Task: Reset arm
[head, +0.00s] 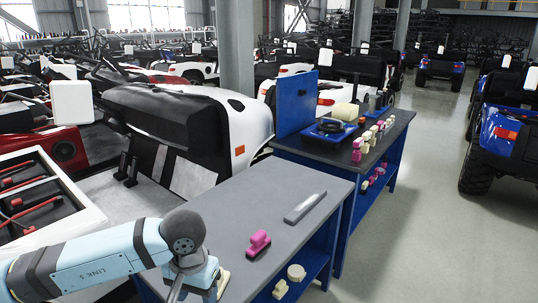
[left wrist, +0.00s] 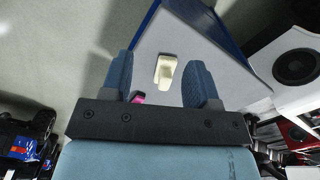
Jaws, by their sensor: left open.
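My left arm (head: 110,262) comes in from the left over the near end of the grey-topped table (head: 262,198). My left gripper (head: 196,284) points down, low in the head view. In the left wrist view its two blue fingers stand apart with nothing held between them. A cream-coloured piece (left wrist: 166,70) shows beyond the fingers, in the gap, on a pale surface. A small pink piece (left wrist: 138,98) shows near the left finger's base. My right gripper is not in view.
A flat grey bar (head: 305,207) lies on the same table. Cream pieces (head: 296,272) sit on its lower shelf. A second table (head: 385,138) behind holds a blue tray and several small coloured pieces. A white-and-black vehicle (head: 190,125) stands at left; the floor (head: 425,230) at right is clear.

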